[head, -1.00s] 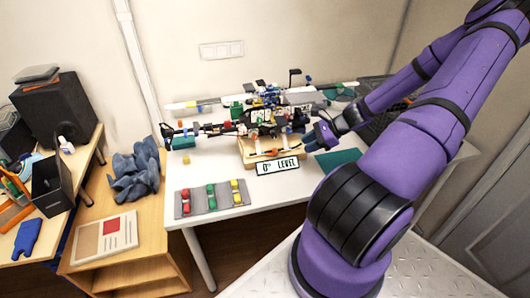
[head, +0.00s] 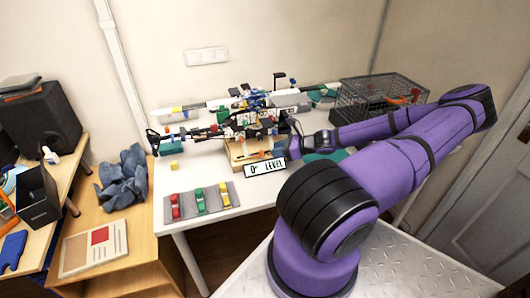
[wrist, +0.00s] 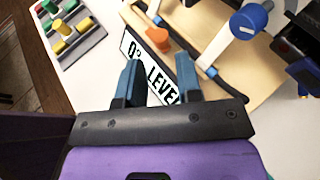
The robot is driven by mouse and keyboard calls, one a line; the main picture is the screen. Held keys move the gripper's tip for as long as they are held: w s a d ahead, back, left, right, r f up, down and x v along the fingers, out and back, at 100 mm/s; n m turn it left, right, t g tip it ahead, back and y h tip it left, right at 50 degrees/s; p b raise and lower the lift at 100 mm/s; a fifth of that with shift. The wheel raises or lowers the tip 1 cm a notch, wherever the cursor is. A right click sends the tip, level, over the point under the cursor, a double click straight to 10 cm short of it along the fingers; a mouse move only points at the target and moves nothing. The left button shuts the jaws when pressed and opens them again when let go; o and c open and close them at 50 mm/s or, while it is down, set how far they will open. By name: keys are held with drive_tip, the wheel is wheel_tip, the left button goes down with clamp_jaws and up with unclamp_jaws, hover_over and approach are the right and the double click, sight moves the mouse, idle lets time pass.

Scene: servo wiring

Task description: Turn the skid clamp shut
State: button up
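A wooden stand (head: 236,158) holds the wired drone-like rig at the middle of the white table. In the wrist view the stand (wrist: 232,25) carries a blue round knob (wrist: 250,17) on a white stem and an orange knob (wrist: 155,38). I cannot tell for certain which is the skid clamp. A "0° LEVEL" plate (head: 265,168) stands at its front edge. My gripper (wrist: 158,72) is open and empty, its two blue fingers spread over the plate, apart from both knobs. In the head view my gripper (head: 292,142) is right beside the stand.
A grey tray (head: 222,203) with red, green and yellow pieces lies at the table's front left. A dark wire basket (head: 375,92) stands at the back right. A yellow cube (head: 174,165) sits left.

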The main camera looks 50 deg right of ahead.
sight(266, 159)
drive_tip(key=shift+x, duration=2.7)
drive_tip(key=shift+c, duration=0.3)
clamp_jaws()
